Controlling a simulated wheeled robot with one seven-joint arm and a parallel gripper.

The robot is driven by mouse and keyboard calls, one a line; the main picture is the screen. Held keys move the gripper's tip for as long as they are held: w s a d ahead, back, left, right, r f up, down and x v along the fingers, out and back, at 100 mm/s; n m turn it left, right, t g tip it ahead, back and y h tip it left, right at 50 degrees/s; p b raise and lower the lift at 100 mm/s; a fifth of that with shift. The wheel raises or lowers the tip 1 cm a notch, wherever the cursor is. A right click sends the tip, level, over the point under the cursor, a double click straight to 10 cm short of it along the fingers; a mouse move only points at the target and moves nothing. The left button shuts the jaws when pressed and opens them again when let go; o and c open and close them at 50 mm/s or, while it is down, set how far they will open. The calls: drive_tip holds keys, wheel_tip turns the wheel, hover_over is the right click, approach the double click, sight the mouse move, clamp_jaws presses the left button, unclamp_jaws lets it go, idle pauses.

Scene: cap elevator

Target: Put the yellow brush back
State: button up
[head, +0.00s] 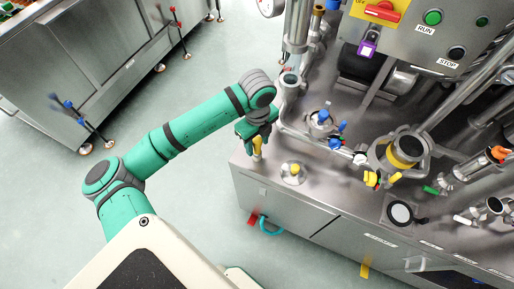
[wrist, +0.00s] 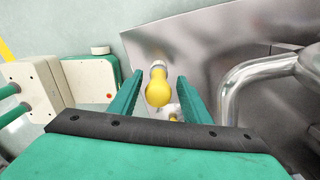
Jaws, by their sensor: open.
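My gripper (head: 256,136) is above the left corner of the steel machine top, pointing down, with its two green fingers apart. A yellow bulb-shaped handle (head: 257,147), which looks like the yellow brush, shows just under it. In the wrist view the yellow handle (wrist: 158,92) lies between the open fingers (wrist: 160,79), with a visible gap on both sides. A short metallic part shows at its far end. Whether it rests on the steel top is hidden.
Steel pipes (head: 297,30) rise behind my gripper, and a curved pipe (wrist: 262,75) is close on the right in the wrist view. A control panel (head: 430,30) is at the upper right. Blue knobs (head: 324,115) stand right of the gripper. Open floor (head: 185,200) lies left.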

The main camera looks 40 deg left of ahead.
wheel_tip(320, 180, up, 8)
drive_tip(key=shift+f, duration=0.25)
idle(0.5)
